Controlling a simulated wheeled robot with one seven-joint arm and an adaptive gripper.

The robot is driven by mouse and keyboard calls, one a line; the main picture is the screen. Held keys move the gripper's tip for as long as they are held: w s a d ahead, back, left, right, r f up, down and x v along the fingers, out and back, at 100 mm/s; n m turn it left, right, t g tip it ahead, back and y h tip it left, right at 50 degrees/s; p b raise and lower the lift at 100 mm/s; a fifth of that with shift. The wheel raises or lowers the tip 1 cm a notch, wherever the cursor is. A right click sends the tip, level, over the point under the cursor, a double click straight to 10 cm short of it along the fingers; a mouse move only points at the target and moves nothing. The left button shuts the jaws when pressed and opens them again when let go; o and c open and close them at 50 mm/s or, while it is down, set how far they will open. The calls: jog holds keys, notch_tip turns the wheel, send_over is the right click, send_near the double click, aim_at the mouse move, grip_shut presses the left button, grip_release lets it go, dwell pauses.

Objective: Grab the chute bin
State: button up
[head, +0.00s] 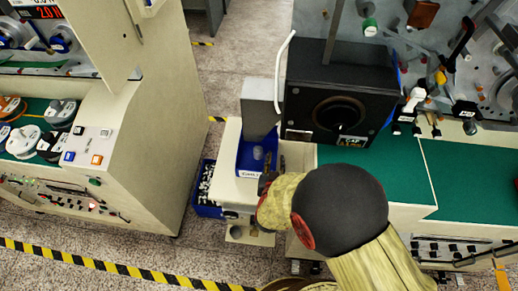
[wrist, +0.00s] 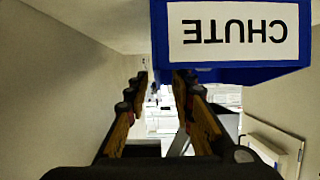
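The chute bin is a blue bin with a white label. In the head view the chute bin (head: 245,158) sits in a pale housing below a grey upright chute, with a small clear item inside. In the wrist view the chute bin (wrist: 232,75) fills the upper right, its "CHUTE" label upside down. My gripper (wrist: 161,82) is open, with a clear gap between its fingers and nothing held. The bin's lower edge in the picture lies close to the fingertips, but I cannot tell whether they touch. In the head view my arm hides much of the gripper.
A second blue bin (head: 207,190) with small pale pieces stands at the left of the housing. A black box (head: 340,97) with a round opening stands on the green bench (head: 385,180). A beige machine (head: 145,130) stands at left. Pale walls flank my gripper in the wrist view.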

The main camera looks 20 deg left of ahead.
jog(key=b+x, duration=0.2)
jog(key=x, duration=0.5)
jog(key=shift+w+d, duration=0.1)
jog(key=shift+d, duration=0.05)
jog(key=shift+c, duration=0.4)
grip_shut()
